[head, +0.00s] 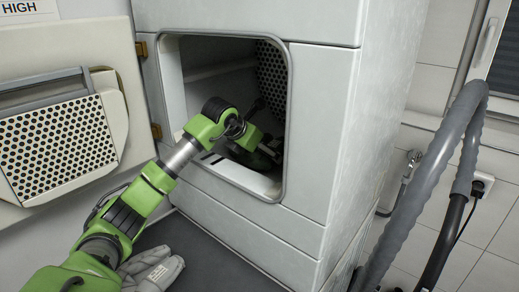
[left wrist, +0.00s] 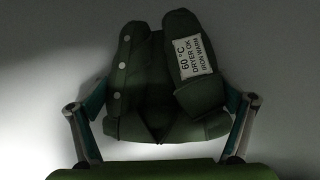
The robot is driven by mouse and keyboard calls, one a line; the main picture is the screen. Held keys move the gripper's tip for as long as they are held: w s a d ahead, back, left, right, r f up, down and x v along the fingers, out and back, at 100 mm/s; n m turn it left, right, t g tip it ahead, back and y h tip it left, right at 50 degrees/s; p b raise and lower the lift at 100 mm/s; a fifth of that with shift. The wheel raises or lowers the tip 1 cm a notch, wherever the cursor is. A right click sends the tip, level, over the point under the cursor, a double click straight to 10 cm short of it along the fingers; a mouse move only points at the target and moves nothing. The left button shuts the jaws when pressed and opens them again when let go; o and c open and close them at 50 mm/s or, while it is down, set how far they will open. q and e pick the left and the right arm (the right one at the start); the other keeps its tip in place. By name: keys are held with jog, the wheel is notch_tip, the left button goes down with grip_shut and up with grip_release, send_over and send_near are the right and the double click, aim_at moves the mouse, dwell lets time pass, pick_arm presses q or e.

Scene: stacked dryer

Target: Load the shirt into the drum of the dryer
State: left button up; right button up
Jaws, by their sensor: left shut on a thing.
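The dryer (head: 320,130) has its door (head: 60,135) swung open to the left, and the square drum opening is uncovered. My left arm reaches through the opening, with the left gripper (head: 268,150) inside the dark drum. In the left wrist view, the folded dark green shirt (left wrist: 145,90) sits between the two fingers of my left gripper (left wrist: 160,125), which is shut on it. The shirt has buttons and a white care label. In the head view the shirt is hard to make out in the shadow. My right gripper is not in view.
A grey hose (head: 432,165) loops at the right. The rim of the opening (head: 240,180) passes close under my arm.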

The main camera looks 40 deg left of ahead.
pick_arm(q)
jog(key=shift+f, duration=0.15)
jog(key=o, duration=1.2)
jog(key=shift+c, duration=0.2)
jog(key=shift+r, duration=0.25)
jog(key=shift+r+p, duration=0.4)
jog(key=shift+p, duration=0.05)
jog(key=b+v, duration=0.3)
jog(key=v, duration=0.9)
